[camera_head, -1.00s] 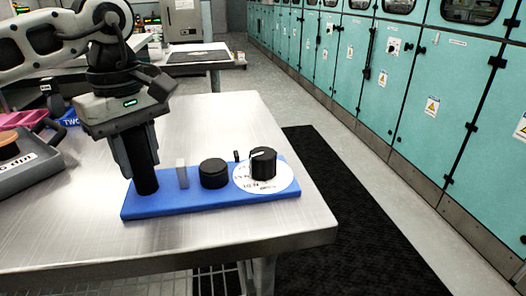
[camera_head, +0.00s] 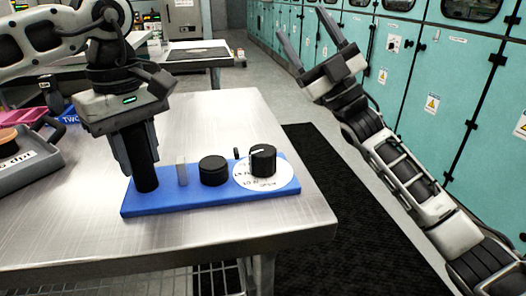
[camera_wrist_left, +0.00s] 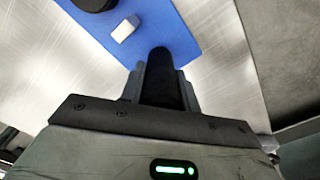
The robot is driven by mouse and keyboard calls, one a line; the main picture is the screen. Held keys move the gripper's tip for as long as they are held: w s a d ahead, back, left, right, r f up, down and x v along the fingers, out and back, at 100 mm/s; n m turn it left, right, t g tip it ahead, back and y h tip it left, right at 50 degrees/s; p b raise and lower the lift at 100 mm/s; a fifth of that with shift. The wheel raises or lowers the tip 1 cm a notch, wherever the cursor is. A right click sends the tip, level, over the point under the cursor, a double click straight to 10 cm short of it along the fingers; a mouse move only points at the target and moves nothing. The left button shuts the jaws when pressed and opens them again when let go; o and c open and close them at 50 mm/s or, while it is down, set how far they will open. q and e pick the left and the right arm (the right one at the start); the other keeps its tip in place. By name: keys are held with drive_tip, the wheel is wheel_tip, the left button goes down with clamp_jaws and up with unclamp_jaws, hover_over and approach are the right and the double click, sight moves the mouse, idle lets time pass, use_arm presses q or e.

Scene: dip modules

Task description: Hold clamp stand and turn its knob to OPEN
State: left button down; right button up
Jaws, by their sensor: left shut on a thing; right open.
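The clamp stand is a blue base plate (camera_head: 150,206) lying on the metal table. A black upright post (camera_head: 146,180) stands at its left end. My left gripper (camera_head: 140,160) points down and is shut on this post; the left wrist view shows the post (camera_wrist_left: 161,75) between the fingers. The black knob (camera_head: 263,160) with a white pointer line stands on a white printed dial (camera_head: 284,178) at the plate's right end. The dial's lettering is too small to read surely. My right gripper (camera_head: 318,32) is open and empty, raised beyond the table's right side, apart from the knob.
A short black cylinder (camera_head: 213,171) and a small pale block (camera_head: 182,172) stand on the plate between post and knob. A grey tray (camera_head: 30,170) sits at the left. Teal cabinets (camera_head: 440,70) line the right. The table's front (camera_head: 200,245) is clear.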

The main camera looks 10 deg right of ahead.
drive_tip(key=a+r+n+g+h, duration=0.3)
drive_tip(key=a+r+n+g, duration=1.1)
drive_tip(key=a+r, duration=0.15)
drive_tip(key=m+g+h, duration=0.5)
drive_tip(key=h, duration=1.3)
hover_over(263, 150)
wheel_tip(263, 150, down, 21)
wheel_tip(263, 150, down, 11)
drive_tip(key=shift+r, duration=0.15)
drive_tip(key=shift+f, duration=0.6)
drive_tip(key=c, duration=1)
